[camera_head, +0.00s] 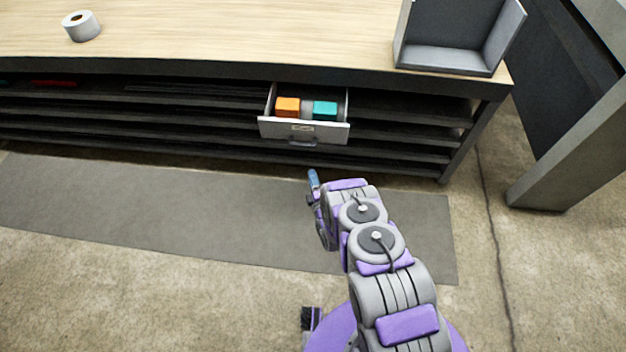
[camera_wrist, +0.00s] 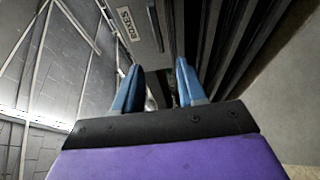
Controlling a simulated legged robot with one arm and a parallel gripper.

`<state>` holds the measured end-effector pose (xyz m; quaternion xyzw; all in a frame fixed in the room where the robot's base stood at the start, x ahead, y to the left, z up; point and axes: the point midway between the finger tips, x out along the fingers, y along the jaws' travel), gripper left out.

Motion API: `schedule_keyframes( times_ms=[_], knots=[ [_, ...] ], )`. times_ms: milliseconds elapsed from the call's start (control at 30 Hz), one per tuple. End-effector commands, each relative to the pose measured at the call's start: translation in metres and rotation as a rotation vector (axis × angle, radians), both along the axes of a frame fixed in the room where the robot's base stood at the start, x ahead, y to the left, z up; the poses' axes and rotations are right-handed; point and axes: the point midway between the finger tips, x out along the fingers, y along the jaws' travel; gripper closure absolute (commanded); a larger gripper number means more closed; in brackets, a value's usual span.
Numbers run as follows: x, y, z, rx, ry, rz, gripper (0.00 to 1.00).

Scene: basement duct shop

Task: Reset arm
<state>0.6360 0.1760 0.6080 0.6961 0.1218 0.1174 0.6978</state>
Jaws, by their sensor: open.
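My gripper (camera_head: 313,180) is at the end of my grey and purple arm, a little in front of and below the open drawer. In the wrist view its two blue fingers (camera_wrist: 157,88) stand apart, with nothing seen between them. The drawer (camera_head: 303,131) is pulled out of the workbench and has a label and a handle on its front. Inside it lie an orange box (camera_head: 287,107) and a teal box (camera_head: 325,110), with something grey between them. In the wrist view a labelled grey front (camera_wrist: 128,24) shows beyond the fingers.
The wooden workbench (camera_head: 250,35) has dark shelves below. A tape roll (camera_head: 81,26) stands at its left, and a grey open-fronted bin (camera_head: 445,60) at its right end. A grey mat (camera_head: 150,205) covers the floor. A grey post (camera_head: 575,150) stands at right.

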Motion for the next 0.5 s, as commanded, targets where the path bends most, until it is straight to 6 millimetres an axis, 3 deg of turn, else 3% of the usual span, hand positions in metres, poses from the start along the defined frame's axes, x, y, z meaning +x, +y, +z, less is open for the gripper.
schedule_keyframes(
  times_ms=[333,500],
  knots=[
    [0.0,-0.001,0.001,0.002,0.002,0.0,0.6],
    [0.016,-0.001,0.013,0.022,0.048,-0.009,0.6]
  ],
)
